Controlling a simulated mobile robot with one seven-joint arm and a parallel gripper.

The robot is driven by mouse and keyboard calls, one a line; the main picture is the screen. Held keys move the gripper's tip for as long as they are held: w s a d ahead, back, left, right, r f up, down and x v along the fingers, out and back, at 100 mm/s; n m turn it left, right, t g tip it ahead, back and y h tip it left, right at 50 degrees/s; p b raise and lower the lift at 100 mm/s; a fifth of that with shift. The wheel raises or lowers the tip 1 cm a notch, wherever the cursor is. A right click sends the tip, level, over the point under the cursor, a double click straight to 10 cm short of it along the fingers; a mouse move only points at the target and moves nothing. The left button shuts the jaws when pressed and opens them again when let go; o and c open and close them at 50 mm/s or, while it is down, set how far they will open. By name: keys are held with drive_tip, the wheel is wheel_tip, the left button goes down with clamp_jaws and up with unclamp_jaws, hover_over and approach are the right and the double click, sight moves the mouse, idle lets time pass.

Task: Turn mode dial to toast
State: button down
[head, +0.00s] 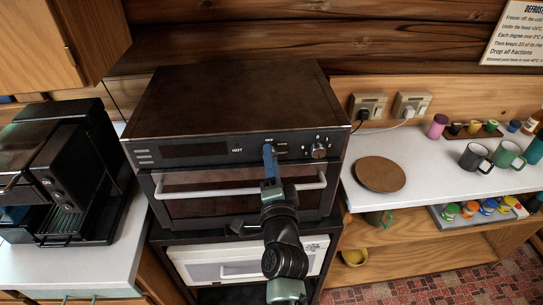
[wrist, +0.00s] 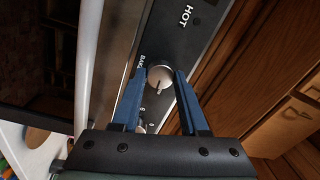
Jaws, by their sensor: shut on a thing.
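The mode dial is a round silver knob on the black front panel of the oven (head: 225,105). In the wrist view the dial (wrist: 160,75) sits between the tips of my two blue fingers. A word that looks like BAKE is printed beside it, and a dark line on its face points toward the lower edge of that picture. I cannot read the word toast. In the head view my gripper (head: 270,155) reaches the panel from the front and hides much of the dial. My gripper (wrist: 161,73) is shut on the dial.
A second knob (head: 319,150) is to the right on the same panel. The white oven handle (head: 215,190) runs below, close to my gripper. A coffee machine (head: 65,165) stands left. A brown round board (head: 380,174) and mugs (head: 474,157) are on the right counter.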

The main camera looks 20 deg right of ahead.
drive_tip(key=m+p, duration=0.2)
drive_tip(key=m, duration=0.4)
drive_tip(key=shift+m+h, duration=0.3)
drive_tip(key=shift+m, duration=0.1)
idle(0.3)
drive_tip(key=shift+c, duration=2.1)
unclamp_jaws()
drive_tip(key=shift+a, duration=0.1)
drive_tip(key=p+v, duration=0.3)
drive_tip(key=v, duration=1)
drive_tip(key=shift+r, duration=0.1)
